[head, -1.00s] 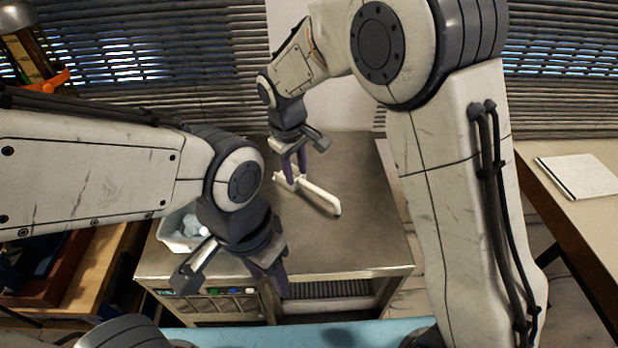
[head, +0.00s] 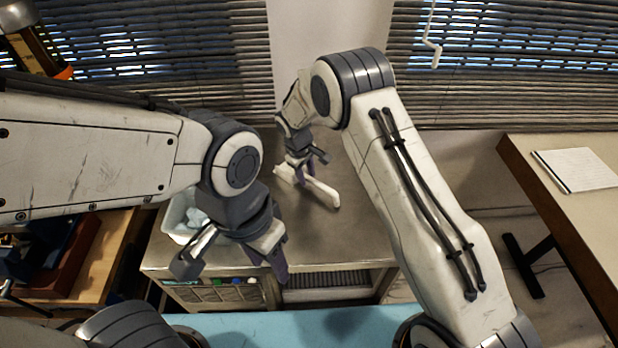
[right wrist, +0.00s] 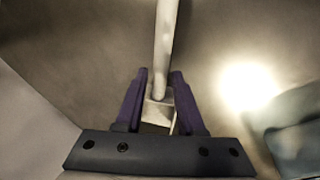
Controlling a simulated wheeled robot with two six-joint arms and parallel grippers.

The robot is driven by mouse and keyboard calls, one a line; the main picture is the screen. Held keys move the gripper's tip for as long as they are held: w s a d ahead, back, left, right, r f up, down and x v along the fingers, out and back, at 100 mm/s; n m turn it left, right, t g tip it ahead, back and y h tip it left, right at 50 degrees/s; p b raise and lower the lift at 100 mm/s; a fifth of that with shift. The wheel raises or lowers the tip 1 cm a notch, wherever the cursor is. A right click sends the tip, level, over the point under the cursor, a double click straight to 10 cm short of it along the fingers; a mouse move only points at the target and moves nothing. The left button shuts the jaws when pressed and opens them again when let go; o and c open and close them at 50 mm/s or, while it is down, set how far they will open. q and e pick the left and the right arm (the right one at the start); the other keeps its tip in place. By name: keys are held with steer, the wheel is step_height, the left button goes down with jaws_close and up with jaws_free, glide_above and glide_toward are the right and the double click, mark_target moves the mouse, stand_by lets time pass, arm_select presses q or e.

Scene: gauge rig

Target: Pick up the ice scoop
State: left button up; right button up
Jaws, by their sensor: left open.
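The ice scoop is white and lies slantwise at the middle of the grey metal counter; its long handle (head: 324,193) points toward the front right. My right gripper (head: 304,180) is down at the scoop's far left part. In the right wrist view its two purple fingers (right wrist: 160,78) stand on either side of the scoop (right wrist: 164,38), very near it. I cannot tell whether they press on it. My left gripper (head: 274,268) is open and empty, above the counter's front edge, apart from the scoop. My right fingers hide part of the scoop.
The counter (head: 345,235) is clear around the scoop. A white bin (head: 178,222) with pale contents stands at its left, behind my left gripper. A table with a notepad (head: 578,170) is at the right. Window blinds are behind.

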steer(key=shift+w+d+f, duration=0.15)
steer(key=shift+w+f, duration=0.05)
steer(key=shift+f, duration=0.9)
jaws_close()
steer(key=shift+r, duration=0.15)
